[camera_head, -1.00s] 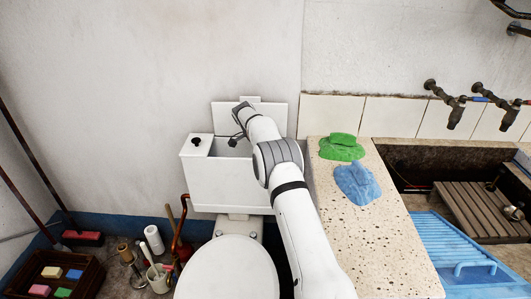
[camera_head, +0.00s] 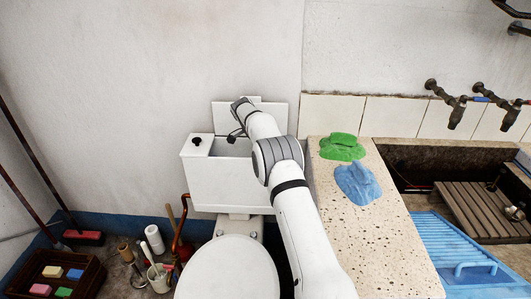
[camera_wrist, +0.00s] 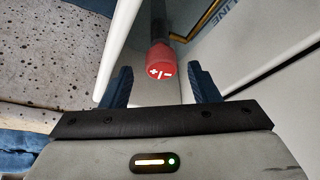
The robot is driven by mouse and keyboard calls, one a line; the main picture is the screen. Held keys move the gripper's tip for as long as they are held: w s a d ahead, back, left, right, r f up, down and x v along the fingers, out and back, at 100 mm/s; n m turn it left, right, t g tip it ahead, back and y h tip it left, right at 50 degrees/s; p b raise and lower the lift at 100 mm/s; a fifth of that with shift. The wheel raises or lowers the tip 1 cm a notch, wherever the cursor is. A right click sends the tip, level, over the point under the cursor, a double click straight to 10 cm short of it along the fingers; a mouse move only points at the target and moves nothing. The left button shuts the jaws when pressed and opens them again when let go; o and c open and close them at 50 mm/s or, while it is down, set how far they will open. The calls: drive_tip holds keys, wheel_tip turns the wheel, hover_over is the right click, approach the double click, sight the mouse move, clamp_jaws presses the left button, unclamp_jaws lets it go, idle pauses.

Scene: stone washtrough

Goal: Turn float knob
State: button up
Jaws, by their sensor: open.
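The red float knob (camera_wrist: 159,62), marked "+/-", shows in the wrist view just beyond and between my fingertips, on a dark shaft inside the cistern. My gripper (camera_wrist: 162,84) is open, with one blue finger on each side of the knob's near end. I cannot tell whether a finger touches it. In the head view my gripper (camera_head: 237,136) reaches down into the open white cistern (camera_head: 216,182). The knob is hidden there by my arm and the cistern wall.
A white panel (camera_head: 277,114) stands against the wall behind the cistern. A black button (camera_head: 197,142) sits on its left top. The stone counter (camera_head: 372,235), right of my arm, holds green (camera_head: 342,152) and blue (camera_head: 357,184) cloths. The toilet lid (camera_head: 228,268) is below.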

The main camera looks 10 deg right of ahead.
drive_tip(key=v, duration=0.6)
drive_tip(key=shift+s+r, duration=0.1)
